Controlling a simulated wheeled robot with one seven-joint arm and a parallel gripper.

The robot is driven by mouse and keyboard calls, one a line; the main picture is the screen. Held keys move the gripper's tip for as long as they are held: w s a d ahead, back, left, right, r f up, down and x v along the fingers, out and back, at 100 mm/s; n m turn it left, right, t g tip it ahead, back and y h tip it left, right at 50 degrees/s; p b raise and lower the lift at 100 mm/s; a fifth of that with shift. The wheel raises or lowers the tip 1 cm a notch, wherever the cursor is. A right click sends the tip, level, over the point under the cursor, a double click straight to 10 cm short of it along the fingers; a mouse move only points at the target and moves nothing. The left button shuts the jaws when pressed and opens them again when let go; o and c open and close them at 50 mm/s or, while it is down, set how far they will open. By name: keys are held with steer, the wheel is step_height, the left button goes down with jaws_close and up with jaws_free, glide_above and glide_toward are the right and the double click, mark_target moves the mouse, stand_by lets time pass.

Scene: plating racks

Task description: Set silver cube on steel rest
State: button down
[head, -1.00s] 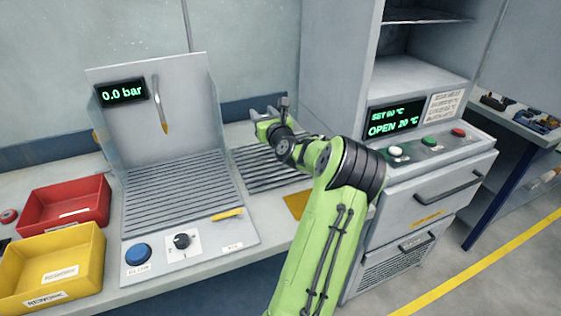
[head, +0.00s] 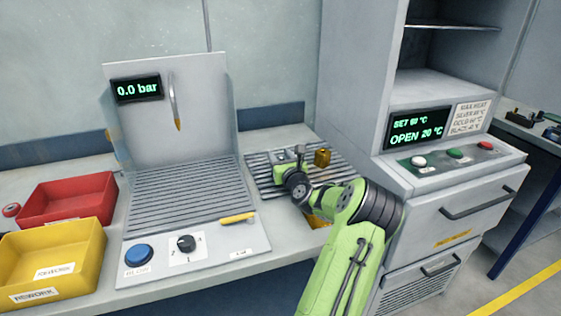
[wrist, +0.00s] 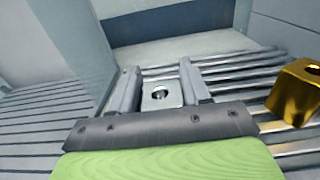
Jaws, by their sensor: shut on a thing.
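The silver cube (wrist: 161,96), with a round hole in its top, is between the two fingers of my gripper (wrist: 160,88) in the wrist view. My gripper is shut on it. In the head view my gripper (head: 290,157) is over the steel rest (head: 260,172), a slatted rack left of the oven cabinet. The rest's bars (wrist: 240,73) show behind and beside the cube in the wrist view. I cannot tell whether the cube's underside touches the bars; the fingers and palm hide it.
A gold cube (head: 322,157) stands on the rest, right of my gripper; it also shows in the wrist view (wrist: 297,92). A blow-off station (head: 180,200) with a ribbed bed is to the left. Red (head: 68,215) and yellow (head: 50,270) bins stand farther left.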

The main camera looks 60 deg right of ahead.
steer(key=shift+r, duration=0.1)
steer(key=c, duration=0.5)
jaws_free()
steer(key=v, duration=1.2)
